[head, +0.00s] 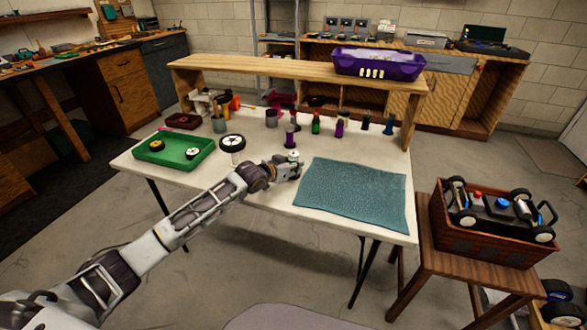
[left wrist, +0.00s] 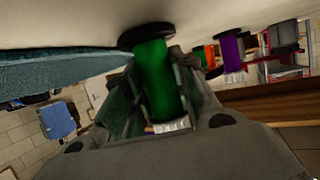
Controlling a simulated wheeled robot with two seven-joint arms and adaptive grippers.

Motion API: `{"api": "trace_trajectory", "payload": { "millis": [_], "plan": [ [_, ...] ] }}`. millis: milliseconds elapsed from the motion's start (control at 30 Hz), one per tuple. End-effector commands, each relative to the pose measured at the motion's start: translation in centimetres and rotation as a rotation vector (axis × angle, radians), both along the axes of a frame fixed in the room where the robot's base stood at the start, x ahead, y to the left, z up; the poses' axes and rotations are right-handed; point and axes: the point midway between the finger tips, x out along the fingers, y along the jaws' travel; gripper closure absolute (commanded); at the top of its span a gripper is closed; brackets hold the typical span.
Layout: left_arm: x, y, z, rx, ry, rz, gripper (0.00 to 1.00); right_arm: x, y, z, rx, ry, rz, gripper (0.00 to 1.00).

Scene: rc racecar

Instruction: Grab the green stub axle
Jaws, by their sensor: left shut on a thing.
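My left gripper (head: 290,168) is over the white table (head: 260,200), just left of the teal mat. In the left wrist view the gripper (left wrist: 165,105) is shut on the green stub axle (left wrist: 155,75), with a finger on each side of its green body. The axle has a black disc (left wrist: 146,35) at one end, at the table surface, and a silver tip (left wrist: 172,126) at the other. I cannot tell whether the disc touches the table. In the head view the gripper hides most of it. My right gripper is not in view.
A teal mat (head: 352,193) lies to the right. A green tray (head: 172,161) with wheels and a loose wheel (head: 232,143) are to the left. Several small parts, purple (head: 339,126) and green (head: 316,124), stand behind, under a wooden shelf (head: 285,72).

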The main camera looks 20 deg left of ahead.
Motion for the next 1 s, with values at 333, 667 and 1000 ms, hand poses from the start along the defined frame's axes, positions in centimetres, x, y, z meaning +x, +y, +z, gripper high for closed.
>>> {"api": "trace_trajectory", "payload": {
  "millis": [333,667,1000],
  "plan": [
    [0.0,0.0,0.5,-0.001,-0.002,0.000,0.99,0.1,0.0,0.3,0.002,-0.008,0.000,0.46],
    [0.1,0.0,3.5,0.000,-0.003,0.000,0.99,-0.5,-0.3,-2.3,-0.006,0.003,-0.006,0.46],
    [0.0,0.0,7.9,0.000,-0.003,0.000,0.99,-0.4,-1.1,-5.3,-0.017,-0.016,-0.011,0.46]
  ]
}}
